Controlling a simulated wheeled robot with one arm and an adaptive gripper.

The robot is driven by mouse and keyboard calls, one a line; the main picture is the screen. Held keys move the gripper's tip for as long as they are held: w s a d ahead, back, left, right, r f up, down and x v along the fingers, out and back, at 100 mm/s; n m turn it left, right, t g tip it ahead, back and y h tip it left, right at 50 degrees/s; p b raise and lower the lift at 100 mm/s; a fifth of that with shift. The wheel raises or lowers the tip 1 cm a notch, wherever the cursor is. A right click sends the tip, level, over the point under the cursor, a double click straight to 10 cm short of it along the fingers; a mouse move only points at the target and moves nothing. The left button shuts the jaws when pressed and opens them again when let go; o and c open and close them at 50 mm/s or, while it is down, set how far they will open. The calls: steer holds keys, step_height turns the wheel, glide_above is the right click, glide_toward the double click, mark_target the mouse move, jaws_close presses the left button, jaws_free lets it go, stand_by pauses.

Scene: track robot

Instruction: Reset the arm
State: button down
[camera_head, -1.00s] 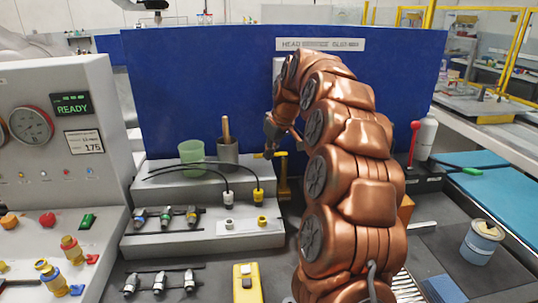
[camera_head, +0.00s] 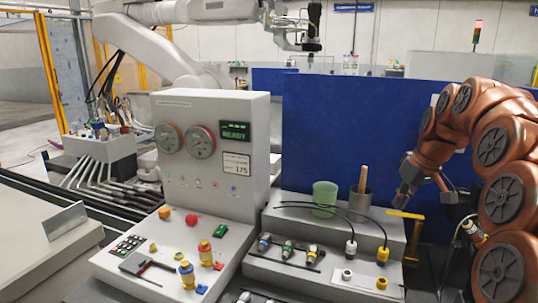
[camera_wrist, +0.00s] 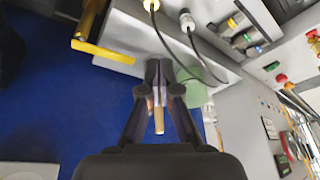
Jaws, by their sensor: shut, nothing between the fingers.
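My copper arm (camera_head: 505,150) rises along the right edge of the head view, partly cut off by the frame. It bends over so that my gripper (camera_head: 403,197) hangs low in front of the blue panel, right of the grey cup with a wooden handle. In the wrist view my gripper (camera_wrist: 159,64) has its fingertips together with nothing held. The wooden handle (camera_wrist: 158,118) shows between the fingers, beyond them.
A grey cup (camera_head: 360,200) and a green cup (camera_head: 325,195) stand on the stepped fixture (camera_head: 300,225), close to my gripper. A yellow-handled tool (camera_head: 412,235) is just right of it. A control console (camera_head: 215,140) stands at left. The blue panel (camera_head: 350,110) is behind.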

steer(key=s+a+f+g, duration=0.2)
steer(key=s+a+f, duration=0.1)
steer(key=s+a, duration=0.65)
steer(key=s+a+f+m+g, duration=0.1)
steer(key=s+f, duration=0.3)
steer(key=s, duration=0.5)
steer(key=s+a+f+g, duration=0.1)
steer(key=s+a+f, duration=0.3)
steer(key=s, duration=0.6)
steer(key=s+a+f+m+g+h, duration=0.1)
steer(key=s+f, duration=0.4)
steer(key=s, duration=0.5)
steer(key=shift+a+m+g+p, duration=0.3)
steer(key=shift+a+p, duration=0.1)
steer(key=shift+a, duration=0.35)
